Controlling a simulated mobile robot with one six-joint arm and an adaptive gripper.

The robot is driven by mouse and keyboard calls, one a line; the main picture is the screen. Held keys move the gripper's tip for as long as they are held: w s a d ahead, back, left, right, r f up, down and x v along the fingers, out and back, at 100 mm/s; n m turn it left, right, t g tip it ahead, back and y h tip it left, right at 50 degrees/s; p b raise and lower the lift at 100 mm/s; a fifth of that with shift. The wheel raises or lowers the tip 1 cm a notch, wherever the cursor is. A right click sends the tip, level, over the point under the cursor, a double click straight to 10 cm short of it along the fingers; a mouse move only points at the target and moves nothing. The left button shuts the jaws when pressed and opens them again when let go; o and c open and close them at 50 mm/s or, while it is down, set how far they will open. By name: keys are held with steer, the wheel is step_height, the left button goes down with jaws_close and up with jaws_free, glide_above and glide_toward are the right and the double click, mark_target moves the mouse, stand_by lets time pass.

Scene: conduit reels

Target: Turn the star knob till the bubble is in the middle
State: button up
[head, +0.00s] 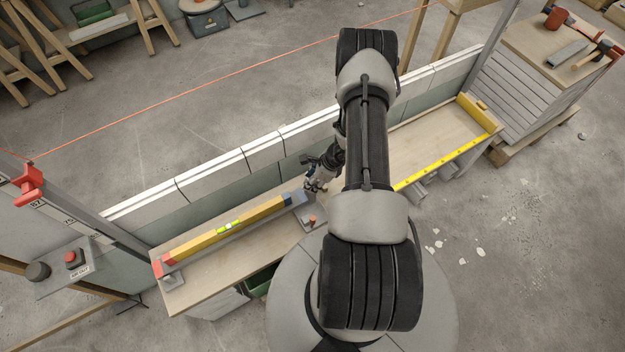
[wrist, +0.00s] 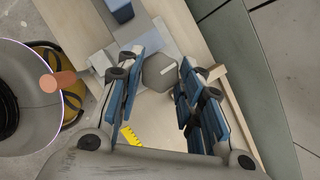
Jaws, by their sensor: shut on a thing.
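The grey star knob (wrist: 160,73) shows in the wrist view as a faceted grey head between my two finger pads. My gripper (wrist: 163,68) is shut on it; in the head view my gripper (head: 315,186) is at the right end of the level and mostly covers the knob. The yellow spirit level (head: 195,243) lies along a grey bar on the bench, with a red left end and a blue right end. Its bright green vial (head: 228,227) is near the middle. The bubble is too small to place for certain.
A small copper-coloured knob (head: 312,220) stands close beside my gripper. A low block wall (head: 220,172) runs behind the bench (head: 205,283). A yellow rule (head: 445,160) lies on the right part. A button box (head: 65,268) is at the left.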

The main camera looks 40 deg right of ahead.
steer(key=n, duration=0.2)
steer(key=shift+w+d+n+g+y, duration=0.15)
steer(key=shift+n+g+y, duration=0.15)
steer(key=shift+g, duration=0.1)
steer(key=n+g+b, duration=0.1)
steer(key=n, duration=0.2)
steer(key=shift+w+f+n+y, duration=0.1)
steer(key=shift+w+n+y, duration=0.05)
steer(key=shift+n+y, duration=0.2)
steer(key=shift+w+n+g+y+b, duration=0.15)
steer(key=shift+n+g+b, duration=0.35)
steer(key=shift+n, duration=0.8)
steer(key=shift+n+g+y+b, duration=0.1)
steer(key=shift+n+g+b, duration=0.35)
steer(key=shift+n, duration=0.8)
steer(key=o, duration=1.1)
steer(key=shift+d, duration=0.1)
steer(key=v, duration=1.2)
steer(key=shift+w, duration=0.1)
